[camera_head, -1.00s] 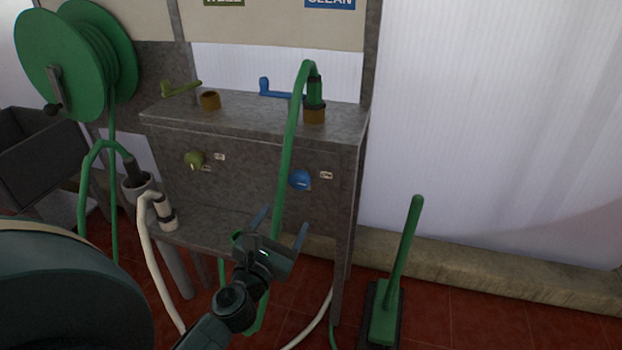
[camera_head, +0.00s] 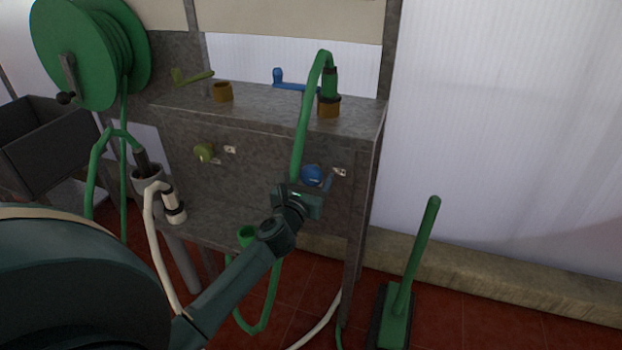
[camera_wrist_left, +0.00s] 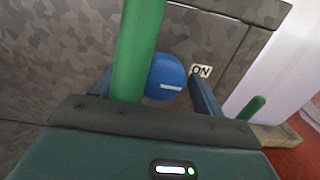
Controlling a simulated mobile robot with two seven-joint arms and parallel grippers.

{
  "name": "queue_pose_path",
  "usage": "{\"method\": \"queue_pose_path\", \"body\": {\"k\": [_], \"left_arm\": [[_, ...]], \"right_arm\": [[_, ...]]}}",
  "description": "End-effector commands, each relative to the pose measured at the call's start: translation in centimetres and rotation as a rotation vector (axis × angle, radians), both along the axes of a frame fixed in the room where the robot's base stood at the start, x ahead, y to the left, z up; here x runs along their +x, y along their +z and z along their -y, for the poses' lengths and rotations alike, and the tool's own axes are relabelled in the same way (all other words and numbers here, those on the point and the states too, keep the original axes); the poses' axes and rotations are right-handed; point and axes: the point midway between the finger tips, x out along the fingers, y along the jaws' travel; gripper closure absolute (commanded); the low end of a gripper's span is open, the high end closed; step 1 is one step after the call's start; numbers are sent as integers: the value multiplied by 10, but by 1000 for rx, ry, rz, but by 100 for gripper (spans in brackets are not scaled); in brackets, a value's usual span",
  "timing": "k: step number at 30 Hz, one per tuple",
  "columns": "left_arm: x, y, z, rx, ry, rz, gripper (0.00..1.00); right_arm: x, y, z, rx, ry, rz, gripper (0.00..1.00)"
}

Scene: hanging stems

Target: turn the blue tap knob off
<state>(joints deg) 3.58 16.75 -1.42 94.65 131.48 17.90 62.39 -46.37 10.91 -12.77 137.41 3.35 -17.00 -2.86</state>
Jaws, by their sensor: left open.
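The blue tap knob (camera_head: 312,175) sits on the front panel of the grey metal stand (camera_head: 255,195). My left gripper (camera_head: 309,186) is in front of the panel at the knob. In the left wrist view the blue knob (camera_wrist_left: 166,77) shows between the two spread fingers of my left gripper (camera_wrist_left: 155,90). Its white mark lies about level, and an "ON" label (camera_wrist_left: 201,71) is to its right. I cannot tell whether the fingers touch the knob. A green hose (camera_wrist_left: 138,45) passes close in front, left of the knob. My right gripper is in neither view.
An olive knob (camera_head: 204,152) is on the same panel to the left. Blue (camera_head: 290,86) and olive (camera_head: 192,76) levers stand above. A green hose reel (camera_head: 88,50) is at upper left. A green-handled brush (camera_head: 405,290) stands on the floor at right.

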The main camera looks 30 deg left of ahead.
Motion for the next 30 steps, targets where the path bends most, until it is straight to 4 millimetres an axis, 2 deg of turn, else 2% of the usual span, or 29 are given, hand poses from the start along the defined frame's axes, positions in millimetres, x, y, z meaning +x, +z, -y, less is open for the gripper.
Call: {"method": "queue_pose_path", "body": {"k": [11,27,30], "left_arm": [[6,0,-1,0,0,0,30],[6,0,-1,0,-1,0,74],[6,0,-1,2,-1,-1,74]], "right_arm": [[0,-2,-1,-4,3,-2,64],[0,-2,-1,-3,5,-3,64],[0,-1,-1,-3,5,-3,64]]}}
